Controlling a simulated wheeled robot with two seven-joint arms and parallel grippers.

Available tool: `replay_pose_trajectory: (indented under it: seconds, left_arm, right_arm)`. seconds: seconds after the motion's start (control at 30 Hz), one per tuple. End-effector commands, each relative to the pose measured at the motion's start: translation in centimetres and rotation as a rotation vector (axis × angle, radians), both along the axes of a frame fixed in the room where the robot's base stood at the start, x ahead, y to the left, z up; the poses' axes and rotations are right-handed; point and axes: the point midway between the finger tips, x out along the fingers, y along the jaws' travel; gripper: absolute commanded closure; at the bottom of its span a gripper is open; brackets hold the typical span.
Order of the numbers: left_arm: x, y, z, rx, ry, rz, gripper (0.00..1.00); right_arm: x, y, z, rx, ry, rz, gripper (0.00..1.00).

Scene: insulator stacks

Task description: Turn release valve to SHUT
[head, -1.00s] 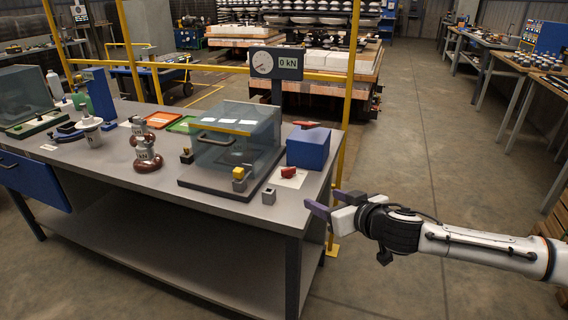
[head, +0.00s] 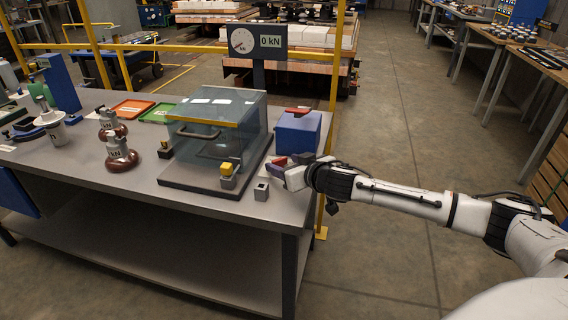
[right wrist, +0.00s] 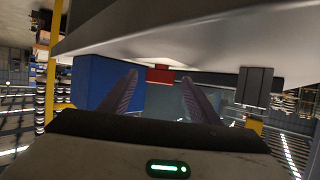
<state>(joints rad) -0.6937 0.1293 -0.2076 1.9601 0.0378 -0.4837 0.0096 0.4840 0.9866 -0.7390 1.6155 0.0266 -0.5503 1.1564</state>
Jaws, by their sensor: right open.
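The red release valve handle (head: 280,161) sits low beside the blue box (head: 298,133) on the bench, partly hidden by my right gripper (head: 289,166). In the right wrist view, the red handle (right wrist: 160,75) shows ahead, between the lines of the two fingers of my open right gripper (right wrist: 160,80). The fingers point at it and I cannot tell whether they touch it. No SHUT marking can be read. My left gripper is not in view.
A clear test enclosure (head: 222,130) stands left of the blue box. A small grey block (head: 261,190) lies near the bench's front edge. A gauge panel (head: 257,41) reads 0 kN behind. Brown insulators (head: 121,155) stand at left.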

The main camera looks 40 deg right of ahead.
Motion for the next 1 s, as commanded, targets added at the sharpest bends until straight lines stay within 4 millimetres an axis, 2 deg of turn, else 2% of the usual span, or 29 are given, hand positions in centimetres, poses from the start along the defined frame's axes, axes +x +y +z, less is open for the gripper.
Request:
replay_pose_trajectory:
  seconds: [0.13,0.4,0.6,0.67,1.0]
  left_arm:
    - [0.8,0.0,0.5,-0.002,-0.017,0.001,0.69]
    - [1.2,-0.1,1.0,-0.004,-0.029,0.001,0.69]
    - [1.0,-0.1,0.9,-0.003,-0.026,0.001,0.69]
    - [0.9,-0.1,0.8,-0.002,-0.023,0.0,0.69]
    - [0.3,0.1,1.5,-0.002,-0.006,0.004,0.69]
  right_arm:
    - [0.7,-0.1,-0.2,-0.001,0.0,-0.001,0.44]
    - [0.8,-0.1,-0.3,0.0,0.001,0.0,0.44]
    - [0.7,0.0,-0.3,0.0,0.001,0.0,0.78]
    - [0.7,-0.1,-0.3,0.0,0.001,0.0,0.85]
    - [0.7,-0.3,0.0,0.0,0.002,0.051,0.85]
